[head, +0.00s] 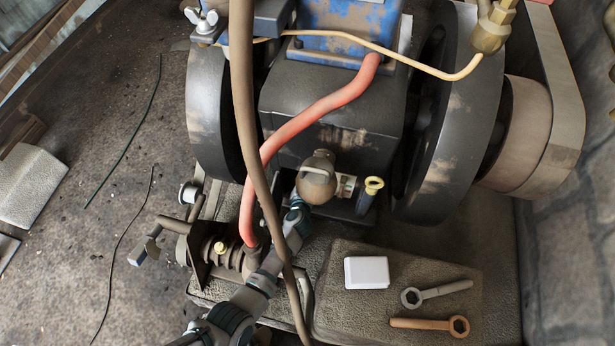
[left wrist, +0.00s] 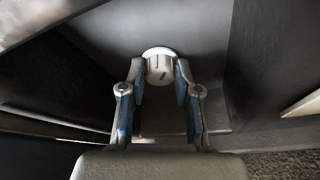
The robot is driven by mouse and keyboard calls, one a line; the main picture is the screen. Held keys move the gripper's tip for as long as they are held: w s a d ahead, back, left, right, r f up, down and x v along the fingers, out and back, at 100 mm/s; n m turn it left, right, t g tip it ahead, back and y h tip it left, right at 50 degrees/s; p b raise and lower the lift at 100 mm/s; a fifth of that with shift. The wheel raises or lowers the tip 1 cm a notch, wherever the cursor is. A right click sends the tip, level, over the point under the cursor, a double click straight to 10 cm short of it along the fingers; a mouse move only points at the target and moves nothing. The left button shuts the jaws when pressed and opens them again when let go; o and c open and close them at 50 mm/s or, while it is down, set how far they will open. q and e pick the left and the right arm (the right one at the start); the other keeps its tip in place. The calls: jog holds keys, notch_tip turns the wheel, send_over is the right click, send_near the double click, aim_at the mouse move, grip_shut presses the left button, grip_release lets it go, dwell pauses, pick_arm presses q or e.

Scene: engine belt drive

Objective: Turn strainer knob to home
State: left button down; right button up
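In the left wrist view a round grey knob (left wrist: 160,66) with dark line marks sits on a pale disc against a dark flat face. My left gripper (left wrist: 160,76) has its two fingers spread, one on each side of the knob. I cannot tell whether the fingertips touch it. In the head view my left gripper (head: 299,207) reaches up from below to the front of the engine, beside a brown ball-shaped fitting (head: 317,185). The knob cannot be clearly made out there. My right gripper is not in view.
A red hose (head: 300,118) and a brown hose (head: 243,110) cross near my left arm. A yellow-topped dipstick (head: 373,187) stands right of the fitting. A white box (head: 366,272) and two wrenches (head: 437,292) (head: 430,324) lie on the dark slab (head: 345,315). A flywheel (head: 455,110) stands at right.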

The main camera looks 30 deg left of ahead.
pick_arm(q)
jog(key=shift+d+f+n+h+p, duration=0.1)
jog(key=shift+n+h+p, duration=0.3)
jog(key=shift+p, duration=0.15)
jog(key=c, duration=0.8)
grip_release()
jog(key=shift+v, duration=6)
jog(key=shift+d+f, duration=0.1)
